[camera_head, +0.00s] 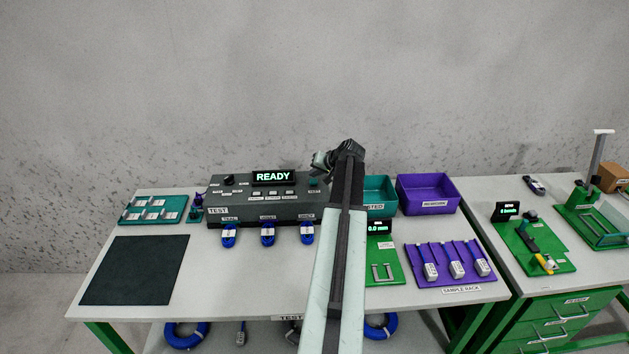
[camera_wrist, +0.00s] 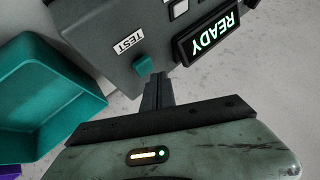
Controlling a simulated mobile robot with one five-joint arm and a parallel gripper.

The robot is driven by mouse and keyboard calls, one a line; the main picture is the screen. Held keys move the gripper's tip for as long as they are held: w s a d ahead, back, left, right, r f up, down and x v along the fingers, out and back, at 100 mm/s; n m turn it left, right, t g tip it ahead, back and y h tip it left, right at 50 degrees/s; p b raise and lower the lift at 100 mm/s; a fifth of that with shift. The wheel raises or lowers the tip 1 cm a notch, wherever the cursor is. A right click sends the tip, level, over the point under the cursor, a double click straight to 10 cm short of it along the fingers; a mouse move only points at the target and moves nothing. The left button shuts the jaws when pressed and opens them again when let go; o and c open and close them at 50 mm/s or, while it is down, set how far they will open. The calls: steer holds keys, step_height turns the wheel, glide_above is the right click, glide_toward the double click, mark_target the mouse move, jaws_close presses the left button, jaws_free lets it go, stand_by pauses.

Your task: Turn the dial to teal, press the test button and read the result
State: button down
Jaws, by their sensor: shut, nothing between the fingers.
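A dark grey test unit (camera_head: 262,210) stands at the back of the table. Its display (camera_head: 273,177) reads READY, and the display also shows upside down in the wrist view (camera_wrist: 208,33). A black dial knob (camera_head: 229,180) sits at its upper left; its setting is too small to read. The teal test button (camera_wrist: 142,64) lies beside a TEST label (camera_wrist: 128,46). My gripper (camera_head: 320,160) is above the right end of the unit. In the wrist view my gripper (camera_wrist: 158,78) is shut and empty, with its tips close to the teal button. I cannot tell whether they touch.
Several blue cable coils (camera_head: 267,232) sit along the unit's front. A teal bin (camera_head: 379,190) and a purple bin (camera_head: 428,192) stand to the right. A purple sample rack (camera_head: 422,281) lies at front right. A dark mat (camera_head: 135,270) lies bare at left.

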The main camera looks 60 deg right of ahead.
mark_target(315, 182)
steer(key=shift+f+b, duration=0.35)
steer(key=shift+f, duration=0.05)
steer(key=shift+f+b, duration=0.5)
steer(key=shift+b, duration=0.05)
stand_by(0.5)
stand_by(0.3)
steer(key=shift+r+p, duration=0.95)
steer(key=shift+p, duration=0.05)
step_height(315, 182, up, 5)
steer(key=p, duration=0.5)
steer(key=shift+r, duration=0.1)
